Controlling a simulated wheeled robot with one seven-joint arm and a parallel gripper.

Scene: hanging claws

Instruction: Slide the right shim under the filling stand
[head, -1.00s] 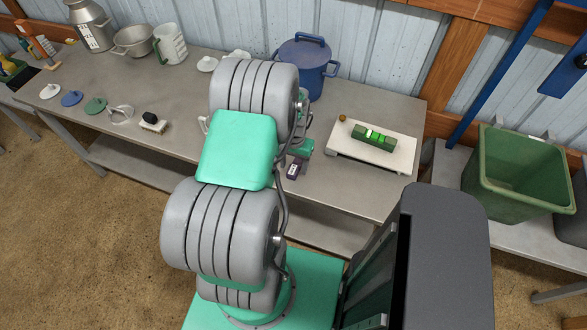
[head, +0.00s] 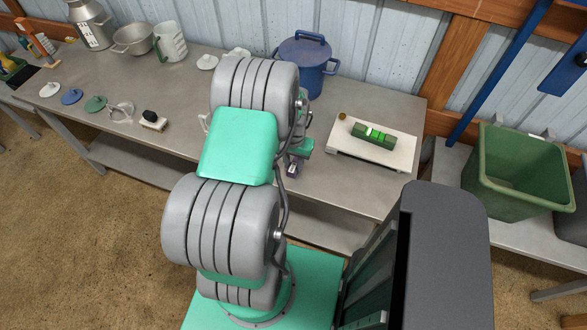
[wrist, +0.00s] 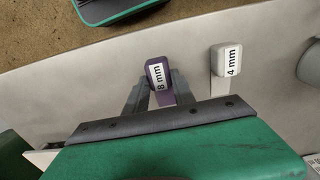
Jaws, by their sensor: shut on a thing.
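My gripper (wrist: 158,92) is shut on a purple shim (wrist: 159,76) marked 8 mm, its label end sticking out between the fingers. The filling stand, a low white board (head: 398,161), is to the right of my gripper in the head view. A green level (head: 374,137) lies on top of it.
A blue lidded pot (head: 308,68) stands behind my gripper. A green bin (head: 515,170) stands further right. Bare table (head: 340,185) lies between my gripper and the board.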

